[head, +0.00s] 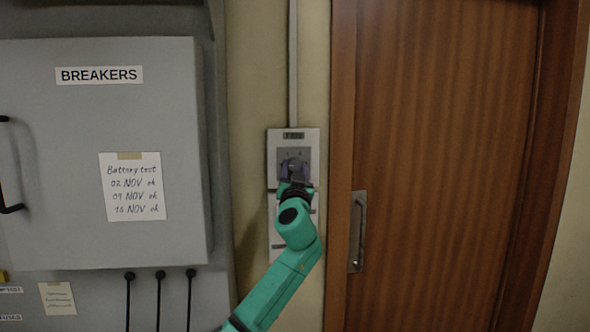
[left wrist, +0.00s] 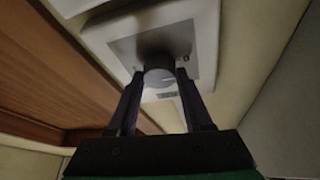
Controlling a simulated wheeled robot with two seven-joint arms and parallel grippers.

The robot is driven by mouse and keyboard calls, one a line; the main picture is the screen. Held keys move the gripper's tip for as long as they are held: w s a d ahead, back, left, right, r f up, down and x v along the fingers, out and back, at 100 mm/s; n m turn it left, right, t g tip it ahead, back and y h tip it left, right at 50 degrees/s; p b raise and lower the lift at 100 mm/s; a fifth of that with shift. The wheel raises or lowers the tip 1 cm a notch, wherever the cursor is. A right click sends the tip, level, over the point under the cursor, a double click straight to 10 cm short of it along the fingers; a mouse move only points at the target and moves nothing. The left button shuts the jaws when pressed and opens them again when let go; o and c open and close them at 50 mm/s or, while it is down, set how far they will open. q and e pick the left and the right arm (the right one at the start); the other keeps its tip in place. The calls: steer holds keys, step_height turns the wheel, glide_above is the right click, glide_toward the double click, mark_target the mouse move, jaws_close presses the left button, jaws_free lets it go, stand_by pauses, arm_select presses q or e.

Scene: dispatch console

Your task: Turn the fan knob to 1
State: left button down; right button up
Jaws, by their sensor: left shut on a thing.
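The fan knob (head: 294,164) is a dark round knob on a grey square plate, near the top of a pale wall panel (head: 273,175) between the grey cabinet and the door. My left gripper (head: 295,183) reaches up to it from below and is shut on it. In the left wrist view the round grey knob face (left wrist: 158,78) lies between the two dark fingers (left wrist: 160,76). The marks around the knob are too small to read, and its pointer cannot be made out. My right gripper is not in view.
A grey cabinet (head: 130,105) labelled BREAKERS, with a handwritten battery-test note (head: 132,188), stands at the left. A brown wooden door (head: 450,150) with a metal handle (head: 357,230) is close on the right. A conduit (head: 293,60) runs up from the panel.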

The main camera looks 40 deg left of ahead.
arm_select(q)
steer(key=shift+m+t+h+p, duration=0.3)
steer(key=shift+m+h+p, duration=0.2)
steer(key=shift+m, duration=0.5)
steer(key=shift+a+r+m+h+p, duration=0.15)
steer(key=shift+m+h+p, duration=0.35)
steer(key=shift+m, duration=0.5)
steer(key=m+h+p, duration=0.1)
steer(key=m+p, duration=0.1)
steer(key=m+h+p, duration=0.1)
steer(key=m+p, duration=0.2)
steer(key=m+h+p, duration=0.1)
steer(key=m+p, duration=0.2)
steer(key=shift+s+r, duration=0.1)
steer(key=shift+r, duration=0.15)
steer(key=shift+f+m+h+p, duration=0.15)
steer(key=shift+m+h+p, duration=0.35)
steer(key=shift+m+p, duration=0.75)
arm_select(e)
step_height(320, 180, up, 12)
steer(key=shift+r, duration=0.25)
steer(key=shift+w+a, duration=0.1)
arm_select(q)
steer(key=shift+c, duration=1.5)
jaws_free()
steer(key=shift+a+f, duration=0.1)
steer(key=shift+a, duration=0.05)
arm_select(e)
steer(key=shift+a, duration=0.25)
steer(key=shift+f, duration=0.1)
